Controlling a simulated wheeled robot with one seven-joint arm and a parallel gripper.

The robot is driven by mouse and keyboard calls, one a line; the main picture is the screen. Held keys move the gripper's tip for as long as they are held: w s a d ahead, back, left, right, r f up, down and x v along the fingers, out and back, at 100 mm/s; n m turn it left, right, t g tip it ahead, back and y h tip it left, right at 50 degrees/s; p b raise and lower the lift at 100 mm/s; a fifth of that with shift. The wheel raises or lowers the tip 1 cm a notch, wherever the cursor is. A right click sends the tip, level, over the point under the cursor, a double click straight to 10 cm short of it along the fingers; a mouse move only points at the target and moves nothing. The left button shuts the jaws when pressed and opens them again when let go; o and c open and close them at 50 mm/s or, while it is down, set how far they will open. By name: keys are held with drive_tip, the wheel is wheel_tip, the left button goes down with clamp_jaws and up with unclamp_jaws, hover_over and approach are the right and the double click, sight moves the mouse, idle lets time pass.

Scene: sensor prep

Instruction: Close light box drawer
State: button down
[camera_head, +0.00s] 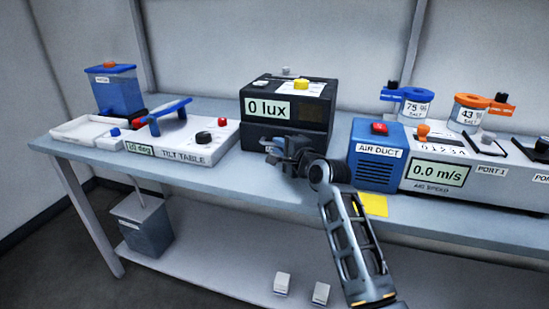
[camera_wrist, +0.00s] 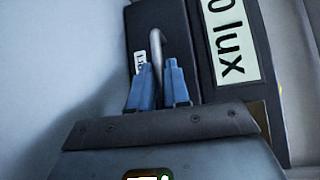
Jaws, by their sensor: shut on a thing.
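The black light box (camera_head: 287,108) stands at the back middle of the table, with a "0 lux" display on its front. It also shows in the wrist view (camera_wrist: 205,85), turned on its side. The drawer (camera_wrist: 140,15) is the dark lower part of the box, with a small white label and a grey bar handle (camera_wrist: 156,45). My gripper (camera_head: 272,151) is in front of the drawer. In the wrist view its blue fingers (camera_wrist: 158,68) are on both sides of the handle, shut on it. I cannot tell how far the drawer stands out; my gripper partly hides it.
The blue air duct unit (camera_head: 376,155) stands close to the right of my gripper. The tilt table (camera_head: 185,140) stands to the left of the light box. A yellow pad (camera_head: 375,204) lies near the table's front edge. The tabletop (camera_head: 235,180) before the box is clear.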

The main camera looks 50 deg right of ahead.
drive_tip(key=shift+w+d, duration=0.1)
drive_tip(key=shift+d, duration=0.1)
drive_tip(key=c, duration=1.2)
unclamp_jaws()
drive_tip(key=shift+d, duration=0.1)
drive_tip(key=shift+o, duration=0.2)
drive_tip(key=v, duration=0.7)
drive_tip(key=shift+s, duration=0.35)
